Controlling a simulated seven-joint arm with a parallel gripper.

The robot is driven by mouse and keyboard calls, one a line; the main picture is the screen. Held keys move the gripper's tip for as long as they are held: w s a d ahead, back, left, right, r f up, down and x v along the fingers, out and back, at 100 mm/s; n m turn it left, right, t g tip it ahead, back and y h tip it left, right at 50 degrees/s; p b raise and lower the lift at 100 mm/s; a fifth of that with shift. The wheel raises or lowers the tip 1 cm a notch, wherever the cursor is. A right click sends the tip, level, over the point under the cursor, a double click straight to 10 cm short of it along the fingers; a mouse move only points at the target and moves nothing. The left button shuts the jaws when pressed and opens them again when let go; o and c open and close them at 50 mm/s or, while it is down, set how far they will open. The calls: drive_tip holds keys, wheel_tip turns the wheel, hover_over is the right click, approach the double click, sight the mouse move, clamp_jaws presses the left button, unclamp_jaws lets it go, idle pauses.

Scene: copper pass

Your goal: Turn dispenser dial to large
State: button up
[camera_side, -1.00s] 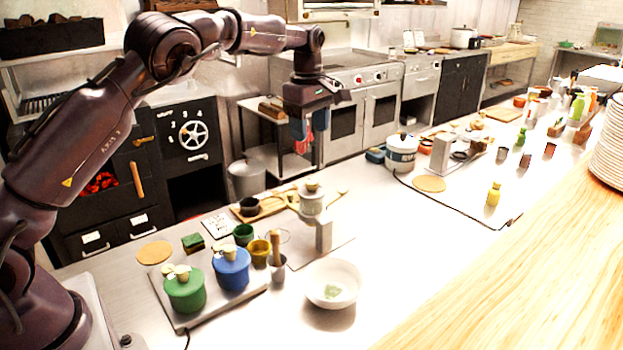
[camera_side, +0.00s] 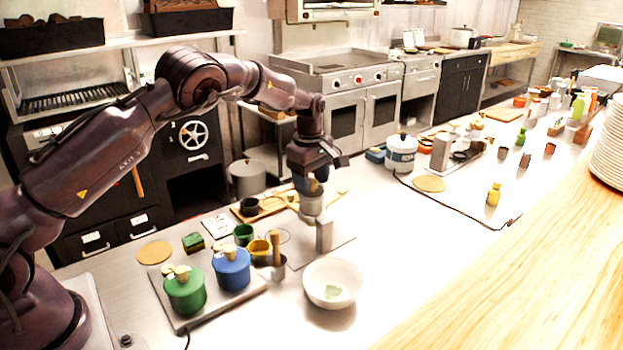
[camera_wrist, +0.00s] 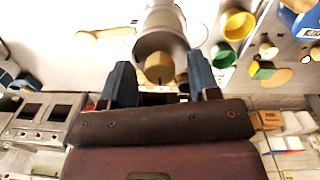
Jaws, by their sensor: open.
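The dispenser (camera_side: 311,205) is a pale cylinder on a grey stand (camera_side: 324,236) on the counter. In the wrist view the dispenser (camera_wrist: 160,32) is a grey cylinder with a tan round dial (camera_wrist: 159,67) on its end. My gripper (camera_side: 313,186) is over the top of the dispenser, pointing down. In the wrist view my gripper's two blue fingers (camera_wrist: 161,85) are apart, one on each side of the dial, with gaps visible. The size marks on the dial cannot be read.
A white bowl (camera_side: 332,298) stands in front of the dispenser. A blue pot (camera_side: 231,270) and a green pot (camera_side: 185,292) stand on a plate at the left. Yellow (camera_side: 259,252) and green (camera_side: 243,235) cups are just left of the dispenser.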

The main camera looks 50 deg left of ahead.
drive_tip(key=c, duration=0.9)
drive_tip(key=m, duration=0.4)
drive_tip(key=shift+m, duration=0.4)
drive_tip(key=m, duration=0.4)
drive_tip(key=shift+m, duration=0.3)
drive_tip(key=m, duration=0.4)
drive_tip(key=shift+r, duration=0.1)
drive_tip(key=shift+m, duration=2.3)
